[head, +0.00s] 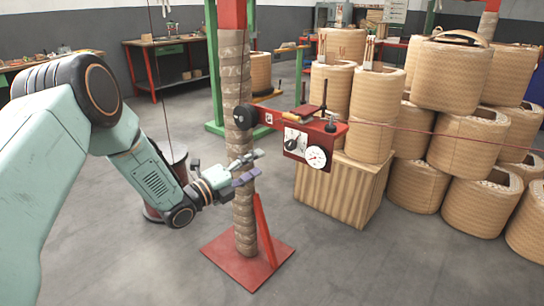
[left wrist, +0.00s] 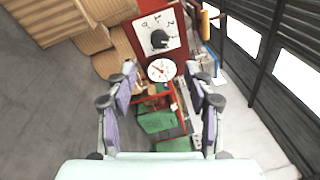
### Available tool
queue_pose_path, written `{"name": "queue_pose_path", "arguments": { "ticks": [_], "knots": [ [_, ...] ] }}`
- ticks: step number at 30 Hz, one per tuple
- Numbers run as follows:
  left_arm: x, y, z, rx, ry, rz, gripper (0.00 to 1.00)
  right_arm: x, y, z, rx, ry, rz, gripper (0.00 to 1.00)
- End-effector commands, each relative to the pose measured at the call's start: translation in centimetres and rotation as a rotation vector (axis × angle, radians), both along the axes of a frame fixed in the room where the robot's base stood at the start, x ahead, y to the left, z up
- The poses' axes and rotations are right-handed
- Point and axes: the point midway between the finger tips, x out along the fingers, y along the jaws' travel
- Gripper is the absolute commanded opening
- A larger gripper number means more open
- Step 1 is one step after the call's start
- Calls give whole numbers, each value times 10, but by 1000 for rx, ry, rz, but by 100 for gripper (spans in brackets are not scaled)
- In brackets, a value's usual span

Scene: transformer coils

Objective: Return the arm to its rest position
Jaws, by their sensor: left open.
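My left arm (head: 150,165) comes in from the left of the head view, bent at the elbow. Whether the gripper touches the column cannot be told. My right gripper is not in view.
The wrapped column (head: 236,90) stands on a red base plate (head: 255,268). A ribbed crate (head: 335,190) and several stacked tan coils (head: 455,75) fill the right side. A dark drum (head: 172,165) stands behind my forearm. Workbenches line the back; the grey floor is open in front.

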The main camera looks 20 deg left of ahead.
Motion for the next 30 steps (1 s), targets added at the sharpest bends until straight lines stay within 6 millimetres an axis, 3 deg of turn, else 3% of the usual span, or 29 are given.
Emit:
{"name": "queue_pose_path", "arguments": {
  "ticks": [5, 9, 14, 17, 20, 24, 30],
  "knots": [
    [0, 0, 0, -23, 13, -2, 53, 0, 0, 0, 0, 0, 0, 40],
    [2, 5, -10, -176, 134, 18, 53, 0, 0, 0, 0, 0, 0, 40],
    [-12, 11, -54, -529, 437, 147, 53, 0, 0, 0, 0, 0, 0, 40],
    [-36, 5, -92, -759, 652, 263, 53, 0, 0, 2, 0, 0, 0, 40],
    [-75, -6, -135, -985, 869, 418, 53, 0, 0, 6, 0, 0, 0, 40],
    [-148, -22, -189, -1250, 1130, 696, 53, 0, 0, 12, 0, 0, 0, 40],
    [-270, -39, -233, -1467, 1356, 1147, 53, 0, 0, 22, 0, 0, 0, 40]
  ]
}}
